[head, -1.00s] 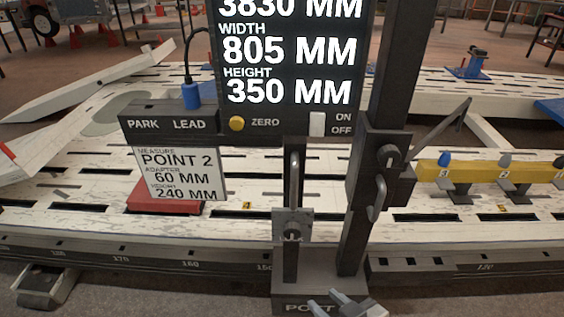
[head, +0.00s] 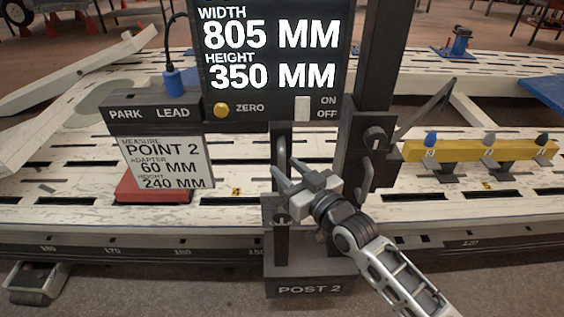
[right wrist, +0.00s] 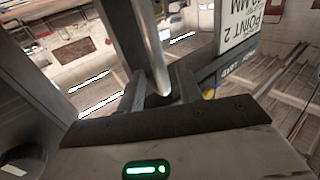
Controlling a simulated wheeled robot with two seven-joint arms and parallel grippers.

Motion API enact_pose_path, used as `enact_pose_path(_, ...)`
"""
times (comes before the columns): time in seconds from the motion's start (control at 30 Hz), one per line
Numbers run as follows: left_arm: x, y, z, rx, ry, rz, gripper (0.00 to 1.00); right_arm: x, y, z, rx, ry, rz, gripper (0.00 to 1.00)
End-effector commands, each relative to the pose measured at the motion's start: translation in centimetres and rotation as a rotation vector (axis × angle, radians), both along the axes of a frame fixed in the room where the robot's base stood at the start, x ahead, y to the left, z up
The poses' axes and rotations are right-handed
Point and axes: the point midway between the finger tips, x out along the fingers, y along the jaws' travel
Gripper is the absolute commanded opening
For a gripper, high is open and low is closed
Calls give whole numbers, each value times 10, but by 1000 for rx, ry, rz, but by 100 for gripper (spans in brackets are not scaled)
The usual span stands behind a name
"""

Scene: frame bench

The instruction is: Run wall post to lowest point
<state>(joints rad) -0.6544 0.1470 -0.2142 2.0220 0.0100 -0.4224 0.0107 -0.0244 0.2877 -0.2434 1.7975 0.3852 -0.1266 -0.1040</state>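The dark wall post (head: 374,60) stands upright on a base labelled POST 2 (head: 310,286). A carriage (head: 370,135) with a knob and a hooked lever sits on it. A slim upright bar beside it carries a vertical metal handle (head: 281,150) and a lower grey bracket, partly covered by my gripper. The display (head: 270,60) reads width 805 MM, height 350 MM. My right gripper (head: 286,167) is open, its fingertips close to the handle; contact cannot be told. In the right wrist view a metal bar (right wrist: 150,50) stands just beyond the gripper. My left gripper is out of view.
A card (head: 166,162) reads POINT 2, adapter 60 MM, height 240 MM. The slotted white bench (head: 60,190) lies behind. A yellow rail (head: 480,150) is at right.

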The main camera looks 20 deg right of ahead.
Motion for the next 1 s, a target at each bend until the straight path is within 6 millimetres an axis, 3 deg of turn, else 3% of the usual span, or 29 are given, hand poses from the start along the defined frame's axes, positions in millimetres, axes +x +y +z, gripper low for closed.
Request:
enact_pose_path(0.2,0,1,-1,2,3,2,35,22,7,0,2,0,0,35)
enact_pose_path(0.53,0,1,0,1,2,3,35,26,8,0,1,0,0,35)
enact_pose_path(0.57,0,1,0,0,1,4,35,26,8,0,0,0,0,32)
enact_pose_path(0.67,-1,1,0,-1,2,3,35,25,8,0,0,0,0,5)
enact_pose_path(0.7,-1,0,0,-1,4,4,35,25,8,0,0,0,0,0)
enact_pose_path(1.0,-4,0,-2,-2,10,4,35,26,7,-1,-2,-2,7,0)
